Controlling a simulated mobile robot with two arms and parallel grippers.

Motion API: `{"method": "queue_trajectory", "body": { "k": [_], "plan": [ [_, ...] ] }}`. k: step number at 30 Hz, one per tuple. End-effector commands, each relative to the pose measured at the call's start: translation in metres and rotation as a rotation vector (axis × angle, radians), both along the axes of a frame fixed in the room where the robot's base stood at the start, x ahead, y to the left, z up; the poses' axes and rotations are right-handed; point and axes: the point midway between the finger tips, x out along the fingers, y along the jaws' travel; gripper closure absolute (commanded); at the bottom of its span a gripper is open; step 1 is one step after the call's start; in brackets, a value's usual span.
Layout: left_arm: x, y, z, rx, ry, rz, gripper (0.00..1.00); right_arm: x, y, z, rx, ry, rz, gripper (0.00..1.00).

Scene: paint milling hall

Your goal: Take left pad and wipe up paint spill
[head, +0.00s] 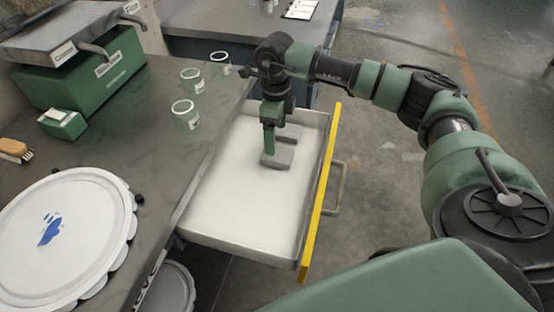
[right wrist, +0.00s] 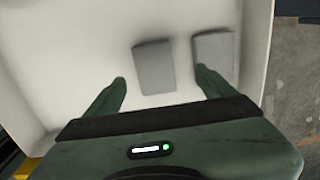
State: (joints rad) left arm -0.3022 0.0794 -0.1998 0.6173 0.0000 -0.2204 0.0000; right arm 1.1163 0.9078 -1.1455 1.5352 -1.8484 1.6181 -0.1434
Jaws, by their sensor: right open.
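Two flat grey pads lie in the open drawer. The nearer, slightly more left pad (head: 277,161) shows between the fingers in the right wrist view (right wrist: 154,67). The other pad (head: 292,133) lies beyond it and is partly hidden by my gripper in the head view; it is at the right in the wrist view (right wrist: 214,52). My right gripper (head: 269,149) is open and points down over the pads, its right fingertip overlapping the farther pad's edge in the wrist view (right wrist: 161,79). The blue paint spill (head: 50,231) is on a round white lid (head: 95,255). My left gripper is not in view.
The drawer (head: 225,205) has a yellow front (head: 320,195); the rest of its floor is bare. Several glass jars (head: 186,114), a green machine (head: 85,75), a small green box (head: 62,122) and a brush (head: 15,149) stand or lie on the dark bench (head: 130,130).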

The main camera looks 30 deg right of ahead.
Motion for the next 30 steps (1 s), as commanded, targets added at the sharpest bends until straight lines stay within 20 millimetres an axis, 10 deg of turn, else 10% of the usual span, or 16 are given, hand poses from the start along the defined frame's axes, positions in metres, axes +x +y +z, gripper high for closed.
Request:
{"method": "queue_trajectory", "body": {
  "k": [22, 30],
  "plan": [
    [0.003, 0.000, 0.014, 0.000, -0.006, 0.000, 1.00, -0.011, 0.002, -0.062, 0.001, 0.000, 0.002, 0.15],
    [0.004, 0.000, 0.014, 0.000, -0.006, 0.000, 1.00, -0.011, 0.002, -0.062, 0.003, 0.000, 0.001, 0.80]
  ]
}}
